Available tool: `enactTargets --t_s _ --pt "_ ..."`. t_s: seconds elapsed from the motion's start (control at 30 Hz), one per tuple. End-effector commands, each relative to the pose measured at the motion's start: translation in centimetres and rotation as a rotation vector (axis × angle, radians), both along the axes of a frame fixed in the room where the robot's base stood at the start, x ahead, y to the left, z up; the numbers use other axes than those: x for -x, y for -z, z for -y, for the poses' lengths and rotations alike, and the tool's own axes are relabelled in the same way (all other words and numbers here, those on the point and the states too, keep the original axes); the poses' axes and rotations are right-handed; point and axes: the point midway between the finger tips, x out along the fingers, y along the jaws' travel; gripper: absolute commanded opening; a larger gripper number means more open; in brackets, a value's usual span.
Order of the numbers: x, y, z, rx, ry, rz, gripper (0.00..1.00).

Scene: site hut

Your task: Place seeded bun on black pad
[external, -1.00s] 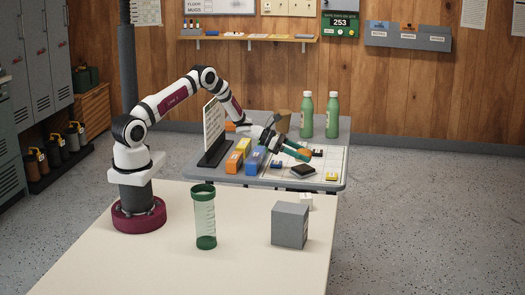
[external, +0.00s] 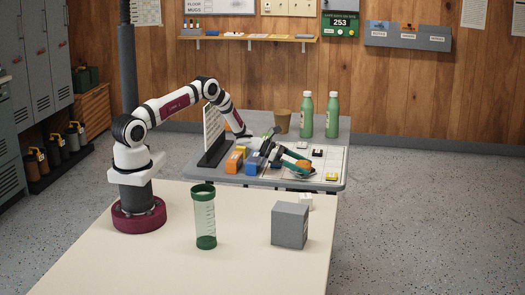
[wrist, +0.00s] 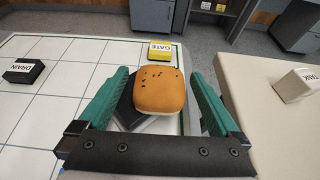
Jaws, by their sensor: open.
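The seeded bun (wrist: 160,88) is rounded and orange-brown with dark seeds on top. The pad's dark corner shows to the left of and below the bun. My gripper is open, with a gap on both sides of the bun. In the external view the bun (external: 304,167) shows at the gripper's teal fingers (external: 296,163), low over the far table. The pad is mostly hidden there.
A yellow GATE block (wrist: 160,50) lies just beyond the bun. A black DRAIN block (wrist: 24,71) lies left on the white grid. A white TANK block (wrist: 296,85) is on the near table. Two green bottles (external: 305,115) (external: 332,115) and a brown cup (external: 282,121) stand behind.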

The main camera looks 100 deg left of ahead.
Motion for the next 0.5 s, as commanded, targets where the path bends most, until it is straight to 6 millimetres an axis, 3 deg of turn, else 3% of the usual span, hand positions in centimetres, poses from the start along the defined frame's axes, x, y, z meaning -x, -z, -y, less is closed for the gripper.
enactTargets --t_s 0.1,0.33,0.5 --pt "0.4 -0.5 0.0 0.001 -0.001 -0.001 0.99" --pt "5.1 -2.4 -0.1 0.001 -0.004 0.0 0.99" --pt "6.8 -3.1 0.0 0.0 0.0 0.0 0.99"
